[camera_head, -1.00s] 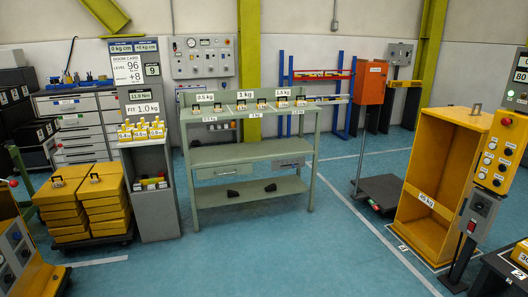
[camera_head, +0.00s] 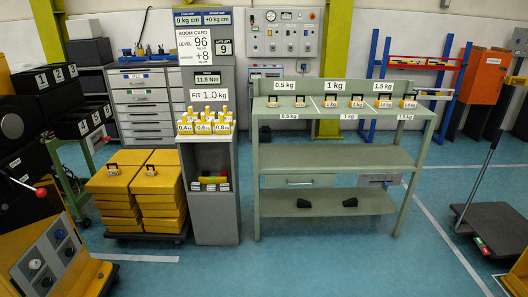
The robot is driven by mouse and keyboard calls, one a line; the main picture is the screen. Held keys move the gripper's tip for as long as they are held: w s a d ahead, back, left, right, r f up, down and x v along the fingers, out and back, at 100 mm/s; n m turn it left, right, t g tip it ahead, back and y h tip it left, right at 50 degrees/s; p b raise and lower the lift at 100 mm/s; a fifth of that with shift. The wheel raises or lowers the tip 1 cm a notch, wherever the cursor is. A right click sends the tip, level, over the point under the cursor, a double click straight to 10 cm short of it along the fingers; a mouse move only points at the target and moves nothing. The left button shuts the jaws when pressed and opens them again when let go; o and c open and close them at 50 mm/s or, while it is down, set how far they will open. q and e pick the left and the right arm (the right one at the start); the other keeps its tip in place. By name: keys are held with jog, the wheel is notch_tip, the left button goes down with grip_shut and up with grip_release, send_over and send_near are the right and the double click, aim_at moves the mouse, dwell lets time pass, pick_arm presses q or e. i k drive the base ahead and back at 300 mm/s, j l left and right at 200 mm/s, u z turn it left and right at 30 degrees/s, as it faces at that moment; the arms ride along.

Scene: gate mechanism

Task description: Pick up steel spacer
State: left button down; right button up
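I cannot pick out a steel spacer for certain in this view. The green workbench (camera_head: 330,157) stands at the middle right, with small yellow-and-black weights (camera_head: 300,101) in a row on its top, under 0.5, 1 and 1.5 kg signs. The grey stand (camera_head: 215,215) left of it holds several yellow weights (camera_head: 205,127) on top, with red, yellow and dark small items (camera_head: 212,183) in its opening. Neither of my grippers is in view.
Stacked yellow blocks (camera_head: 115,184) sit on a low dolly left of the stand. A yellow console (camera_head: 48,262) is at the lower left. Two black pieces (camera_head: 350,202) lie on the bench's bottom shelf. A dark platform scale (camera_head: 497,225) is at right. The blue floor in front is clear.

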aim_at(223, 187)
jog(key=i+j, duration=0.2)
jog(key=j, duration=0.2)
jog(key=i+j+u, duration=0.1)
jog(key=j, duration=0.3)
jog(key=i+j, duration=0.3)
jog(key=i, duration=0.1)
